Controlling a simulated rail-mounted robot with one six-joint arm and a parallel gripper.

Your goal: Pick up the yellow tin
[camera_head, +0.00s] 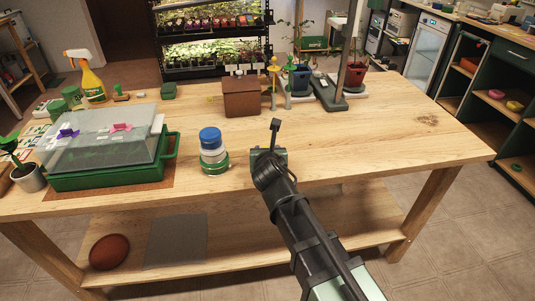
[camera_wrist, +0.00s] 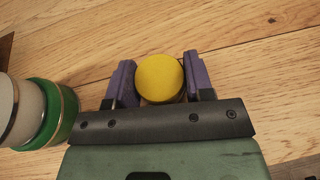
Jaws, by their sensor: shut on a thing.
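The yellow tin (camera_wrist: 160,77) is round and shows its flat yellow top in the wrist view. It sits between the two purple fingers of my gripper (camera_wrist: 160,84), which is shut on it. Wood tabletop shows around the tin; I cannot tell whether the tin touches the table. In the head view my arm ends over the front part of the table, and the tin is hidden behind my gripper (camera_head: 268,158).
Close left of my gripper stands a stack of round tins (camera_head: 213,152) with blue, white and green parts. A green tray with a clear lid (camera_head: 108,138) is further left. A brown box (camera_head: 242,97) and potted plants stand behind. The table's right side is clear.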

